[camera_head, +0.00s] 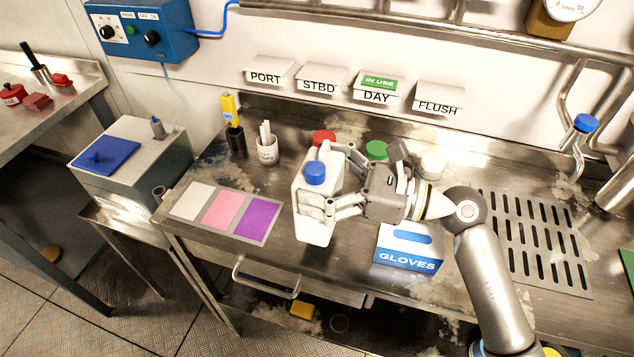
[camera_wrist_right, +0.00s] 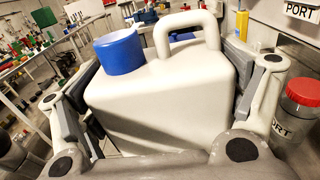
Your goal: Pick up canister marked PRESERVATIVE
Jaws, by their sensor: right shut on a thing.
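A white canister (camera_head: 312,219) with a blue cap and a moulded handle stands upright over the front part of the steel bench. My right gripper (camera_head: 332,182) comes from the right and is shut on the canister's body. In the right wrist view the canister (camera_wrist_right: 165,85) fills the middle, with a finger along each side, and its blue cap (camera_wrist_right: 119,51) is at the upper left. No marking on the canister is readable in either view. I cannot tell whether its base touches the bench. My left gripper is not in view.
A mat (camera_head: 225,212) with coloured squares lies left of the canister. A gloves box (camera_head: 409,250) stands close by on the right. A red-capped jar (camera_wrist_right: 297,108) and a green-lidded jar (camera_head: 376,150) stand behind. A slotted drain (camera_head: 535,240) is farther right.

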